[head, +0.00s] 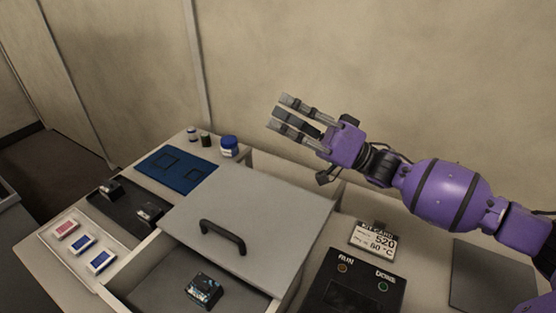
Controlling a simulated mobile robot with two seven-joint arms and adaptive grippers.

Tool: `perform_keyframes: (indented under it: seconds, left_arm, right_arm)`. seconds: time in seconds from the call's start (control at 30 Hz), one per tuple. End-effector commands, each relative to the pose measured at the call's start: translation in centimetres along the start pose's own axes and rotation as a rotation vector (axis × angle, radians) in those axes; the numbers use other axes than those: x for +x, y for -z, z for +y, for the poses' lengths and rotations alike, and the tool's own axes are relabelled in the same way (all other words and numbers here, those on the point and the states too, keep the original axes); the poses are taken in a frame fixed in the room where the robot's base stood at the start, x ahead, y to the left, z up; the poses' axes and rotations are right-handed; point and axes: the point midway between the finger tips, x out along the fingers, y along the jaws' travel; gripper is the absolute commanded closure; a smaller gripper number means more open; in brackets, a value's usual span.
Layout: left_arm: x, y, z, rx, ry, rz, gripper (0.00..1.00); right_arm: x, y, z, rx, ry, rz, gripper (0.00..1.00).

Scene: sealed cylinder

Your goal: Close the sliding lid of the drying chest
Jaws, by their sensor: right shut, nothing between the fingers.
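The drying chest (152,240) stands in the lower middle of the head view. Its flat grey sliding lid (275,215) covers the far part of the chest, and a black bar handle (222,237) sits near the lid's front edge. The near part is open and shows the inside, where a small dark device (205,290) lies. My right gripper (279,112) is shut and empty, raised above and behind the lid, apart from the handle, with its fingers pointing left. My left gripper is not in view. The chest's near end is cut off by the frame.
A control box (352,283) with RUN and DONE lights and a display card (373,238) stand right of the chest. On the left are a blue mat (177,171), a dark tray (128,212), a pale tray with small boxes (52,240), and a blue-capped jar (229,146).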

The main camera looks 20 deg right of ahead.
Motion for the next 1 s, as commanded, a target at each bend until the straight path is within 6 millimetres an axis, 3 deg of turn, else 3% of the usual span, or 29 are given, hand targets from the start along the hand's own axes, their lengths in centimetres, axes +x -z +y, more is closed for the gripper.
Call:
perform_keyframes:
  seconds: [0.03, 0.1, 0.2, 0.33, 0.43, 0.5, 0.63, 0.67, 0.87, 1.0]
  left_arm:
    - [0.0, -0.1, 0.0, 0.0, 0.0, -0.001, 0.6]
    - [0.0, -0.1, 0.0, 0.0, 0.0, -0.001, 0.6]
    - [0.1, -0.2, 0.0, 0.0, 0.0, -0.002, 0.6]
    - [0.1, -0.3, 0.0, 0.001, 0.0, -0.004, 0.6]
    - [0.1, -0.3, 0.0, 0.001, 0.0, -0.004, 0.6]
    - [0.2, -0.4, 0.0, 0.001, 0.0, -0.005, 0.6]
    - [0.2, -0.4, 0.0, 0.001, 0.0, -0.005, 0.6]
    - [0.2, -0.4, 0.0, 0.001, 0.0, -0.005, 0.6]
    - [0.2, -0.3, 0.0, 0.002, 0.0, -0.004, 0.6]
    - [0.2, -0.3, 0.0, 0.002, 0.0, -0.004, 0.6]
  right_arm:
    - [2.9, -0.5, -1.6, -0.142, 0.084, -0.057, 1.0]
    - [5.9, -2.1, -3.6, -0.372, 0.205, -0.143, 1.0]
    - [9.3, -5.0, -6.1, -0.735, 0.407, -0.257, 1.0]
    - [12.0, -9.4, -7.7, -1.261, 0.742, -0.386, 1.0]
    - [12.5, -12.5, -7.1, -1.675, 1.077, -0.462, 1.0]
    - [12.2, -13.8, -5.6, -1.931, 1.348, -0.496, 1.0]
    - [10.7, -14.0, -1.3, -2.264, 1.928, -0.516, 1.0]
    - [10.2, -13.7, -0.1, 2.302, -2.072, 0.511, 1.0]
    - [6.0, -8.8, 7.3, 1.379, -2.054, 0.222, 1.0]
    - [1.4, -5.1, 11.2, 0.862, -2.109, 0.011, 1.0]
